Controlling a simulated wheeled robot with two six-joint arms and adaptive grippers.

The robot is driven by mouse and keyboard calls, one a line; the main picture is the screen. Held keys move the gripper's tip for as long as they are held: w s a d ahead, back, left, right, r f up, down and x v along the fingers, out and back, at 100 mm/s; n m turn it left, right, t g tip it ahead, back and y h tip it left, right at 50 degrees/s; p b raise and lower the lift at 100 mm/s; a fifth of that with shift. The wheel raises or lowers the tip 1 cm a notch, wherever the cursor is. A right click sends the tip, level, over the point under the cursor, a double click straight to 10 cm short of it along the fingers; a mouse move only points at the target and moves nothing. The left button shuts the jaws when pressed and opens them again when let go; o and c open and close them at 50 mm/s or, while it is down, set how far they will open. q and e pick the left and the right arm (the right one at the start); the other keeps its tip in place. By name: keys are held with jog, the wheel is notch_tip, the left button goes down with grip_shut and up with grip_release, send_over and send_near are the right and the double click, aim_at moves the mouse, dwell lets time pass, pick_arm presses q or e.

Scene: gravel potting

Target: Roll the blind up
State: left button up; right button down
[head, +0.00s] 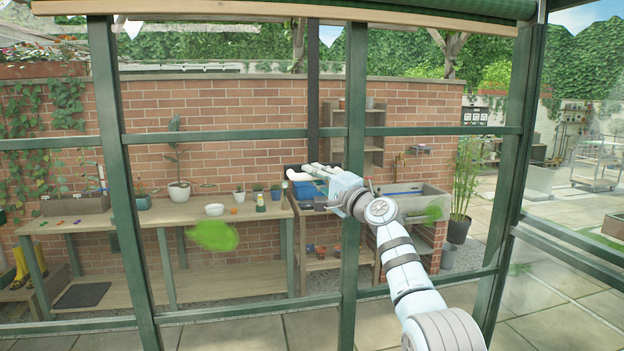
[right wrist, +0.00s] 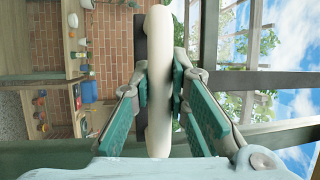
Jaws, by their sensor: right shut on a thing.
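The green blind (head: 440,8) is at the top edge of the head view, with a pale wooden bar (head: 250,14) along its lower edge. Most of it is cut off above. My right gripper (head: 320,171) is in front of a dark upright post (head: 313,90) in the head view. In the right wrist view its green-padded fingers (right wrist: 160,88) are shut on a cream rod-like handle (right wrist: 159,30), one on each side. The handle's mount is mostly hidden behind the gripper. My left gripper is not in view.
Green window frame bars (head: 355,100) cross the view close to my right arm. Beyond stand a wooden bench (head: 150,215) with pots, a brick wall (head: 220,100), and a sink (head: 425,200). A trolley (head: 597,165) stands at the far right.

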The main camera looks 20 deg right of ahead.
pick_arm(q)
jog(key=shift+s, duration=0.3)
pick_arm(e)
jog(key=shift+r, duration=0.25)
jog(key=c, duration=1.7)
grip_release()
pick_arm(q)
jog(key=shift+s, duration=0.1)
pick_arm(e)
jog(key=shift+o, duration=0.8)
jog(key=shift+s, duration=0.15)
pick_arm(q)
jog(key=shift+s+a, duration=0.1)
pick_arm(e)
jog(key=shift+s+f, duration=0.1)
jog(key=shift+s+d+f, duration=0.1)
jog(key=shift+s, duration=0.15)
jog(key=v, duration=1.1)
jog(key=shift+s, duration=0.15)
